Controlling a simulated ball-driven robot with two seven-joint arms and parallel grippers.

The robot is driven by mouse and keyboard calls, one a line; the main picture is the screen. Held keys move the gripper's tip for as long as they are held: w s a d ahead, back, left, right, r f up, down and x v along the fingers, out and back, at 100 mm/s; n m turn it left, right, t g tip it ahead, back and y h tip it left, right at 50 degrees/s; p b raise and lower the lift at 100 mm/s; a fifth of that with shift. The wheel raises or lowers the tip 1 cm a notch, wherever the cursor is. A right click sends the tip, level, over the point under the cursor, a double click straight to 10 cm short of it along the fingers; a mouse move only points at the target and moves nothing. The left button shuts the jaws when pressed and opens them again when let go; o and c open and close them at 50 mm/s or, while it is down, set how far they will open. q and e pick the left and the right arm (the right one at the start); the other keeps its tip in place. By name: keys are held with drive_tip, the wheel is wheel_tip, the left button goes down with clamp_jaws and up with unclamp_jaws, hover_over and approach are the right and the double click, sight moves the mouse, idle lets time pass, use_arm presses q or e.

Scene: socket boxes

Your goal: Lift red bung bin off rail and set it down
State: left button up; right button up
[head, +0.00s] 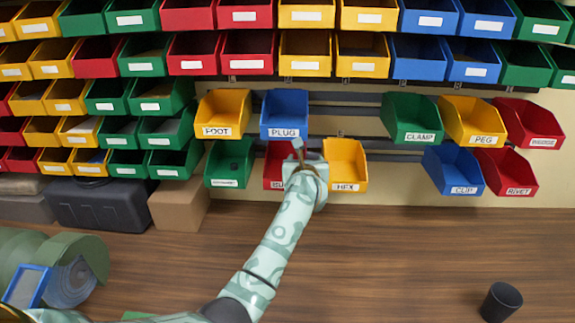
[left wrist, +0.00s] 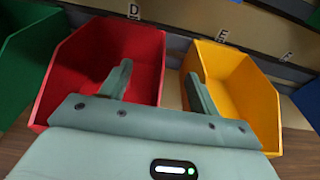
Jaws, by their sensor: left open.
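The red bung bin (head: 274,163) hangs in the lower row of the wall rail, between a green bin and the yellow hex bin (head: 346,160). My left gripper (head: 299,151) is in front of its right part and hides much of it and part of its label. In the left wrist view the red bin (left wrist: 120,45) fills the left side, and the left gripper (left wrist: 160,72) is open. One finger is over the red bin's inside, the other by the gap beside the yellow hex bin (left wrist: 240,85). I cannot tell whether either finger touches a wall.
The blue plug bin (head: 284,112) hangs just above. The green bin (head: 230,163) is close on the left. The wooden bench (head: 400,255) below is mostly clear, with a dark cup (head: 502,301) at front right and a cardboard box (head: 179,205) at the back.

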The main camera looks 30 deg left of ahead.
use_arm(q)
drive_tip(key=c, duration=0.3)
drive_tip(key=shift+w, duration=0.1)
clamp_jaws()
use_arm(e)
drive_tip(key=shift+d, duration=0.45)
use_arm(q)
drive_tip(key=shift+r, duration=0.1)
use_arm(e)
drive_tip(key=shift+r, duration=0.1)
